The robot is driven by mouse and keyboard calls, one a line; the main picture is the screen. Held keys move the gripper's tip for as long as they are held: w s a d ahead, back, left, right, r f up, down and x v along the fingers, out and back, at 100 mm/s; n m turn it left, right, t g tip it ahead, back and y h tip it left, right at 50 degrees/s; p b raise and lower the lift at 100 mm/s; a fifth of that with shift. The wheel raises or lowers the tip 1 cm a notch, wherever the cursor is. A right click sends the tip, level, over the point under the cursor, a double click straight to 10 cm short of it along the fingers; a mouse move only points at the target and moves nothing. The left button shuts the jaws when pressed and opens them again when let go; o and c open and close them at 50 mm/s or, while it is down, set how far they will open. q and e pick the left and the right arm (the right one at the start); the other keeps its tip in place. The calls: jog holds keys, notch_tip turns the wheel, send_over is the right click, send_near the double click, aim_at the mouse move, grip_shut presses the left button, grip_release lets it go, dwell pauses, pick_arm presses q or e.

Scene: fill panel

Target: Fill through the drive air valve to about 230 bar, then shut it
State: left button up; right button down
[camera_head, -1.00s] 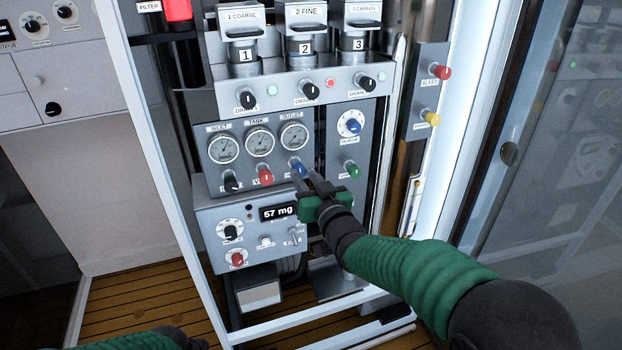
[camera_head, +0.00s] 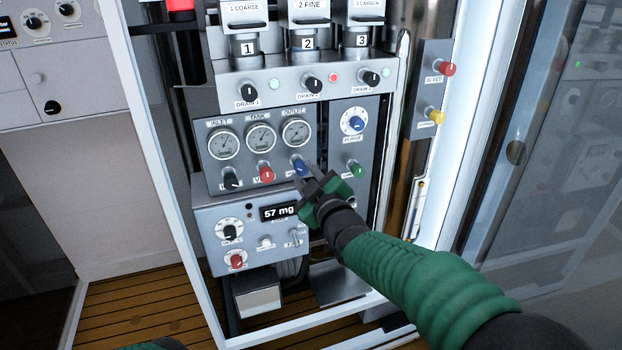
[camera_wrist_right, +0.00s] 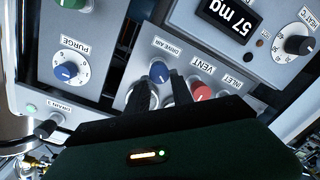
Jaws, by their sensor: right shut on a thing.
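The drive air valve is a blue knob (camera_head: 299,168) below the outlet gauge (camera_head: 296,132); it also shows in the right wrist view (camera_wrist_right: 159,72), where its label reads upside down. My right gripper (camera_head: 305,177) is shut on this knob, with its black fingers on either side in the wrist view (camera_wrist_right: 161,84). Left of the outlet gauge are the tank gauge (camera_head: 261,137) and inlet gauge (camera_head: 224,144); their needles are too small to read surely. My left gripper is out of view; only a bit of my left arm shows at the bottom edge.
The red vent knob (camera_head: 266,173) sits close left of the gripper, with the black inlet knob (camera_head: 231,181) beyond. A blue purge dial (camera_head: 353,124) and a green knob (camera_head: 356,170) are at right. A display (camera_head: 279,212) reads "57 mg". Red and yellow knobs stick out farther right.

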jog(key=shift+w+d+r+n, duration=0.1)
jog(key=shift+w+r+n, duration=0.1)
jog(key=shift+r+n, duration=0.4)
jog(key=c, duration=1.1)
grip_release()
jog(key=shift+f, duration=0.1)
jog(key=shift+s, duration=0.1)
